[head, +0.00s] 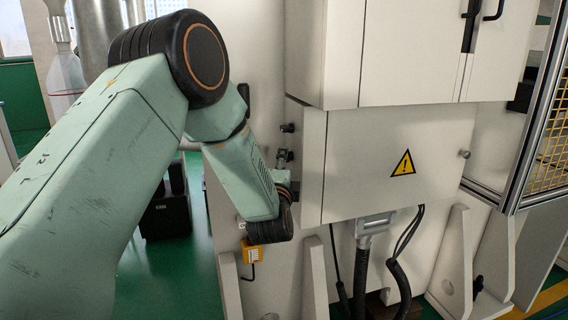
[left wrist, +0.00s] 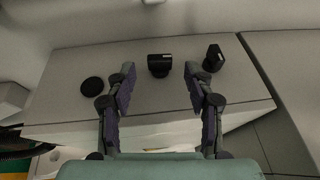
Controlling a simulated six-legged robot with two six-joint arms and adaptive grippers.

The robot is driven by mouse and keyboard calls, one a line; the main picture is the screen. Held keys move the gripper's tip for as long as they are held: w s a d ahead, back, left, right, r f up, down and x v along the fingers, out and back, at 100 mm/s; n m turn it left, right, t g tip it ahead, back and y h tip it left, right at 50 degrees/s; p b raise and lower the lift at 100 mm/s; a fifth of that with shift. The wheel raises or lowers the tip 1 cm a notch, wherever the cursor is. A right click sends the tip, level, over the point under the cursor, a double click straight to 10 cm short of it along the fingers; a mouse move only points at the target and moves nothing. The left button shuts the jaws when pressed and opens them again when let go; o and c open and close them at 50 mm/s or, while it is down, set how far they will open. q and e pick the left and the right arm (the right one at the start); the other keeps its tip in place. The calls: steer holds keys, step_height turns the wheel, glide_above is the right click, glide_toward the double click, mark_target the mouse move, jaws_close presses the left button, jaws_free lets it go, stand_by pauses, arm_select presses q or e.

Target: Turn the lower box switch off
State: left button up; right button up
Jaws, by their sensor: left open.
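The lower box (head: 365,150) is a cream cabinet with a yellow warning triangle on its front, below a larger cabinet. Black fittings (head: 288,128) show on its left side, partly hidden by my left arm. In the left wrist view, that side panel (left wrist: 125,60) carries a black switch-like knob (left wrist: 160,65) in the middle, a tilted black one (left wrist: 213,58) to the right and a flat round black one (left wrist: 92,86) to the left. My left gripper (left wrist: 159,78) is open and empty, its fingers either side of the middle knob's position. Contact is not visible. My right gripper is not in view.
The upper cabinet (head: 400,50) overhangs the lower box. Black cables and a grey connector (head: 374,226) hang beneath it. A small yellow box (head: 265,254) with a cable sits below my left wrist. A yellow mesh fence (head: 552,140) stands at the right.

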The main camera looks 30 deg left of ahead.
arm_select(q)
steer(key=shift+b+x, duration=0.3)
steer(key=shift+x, duration=1.4)
steer(key=shift+c, duration=0.4)
jaws_close()
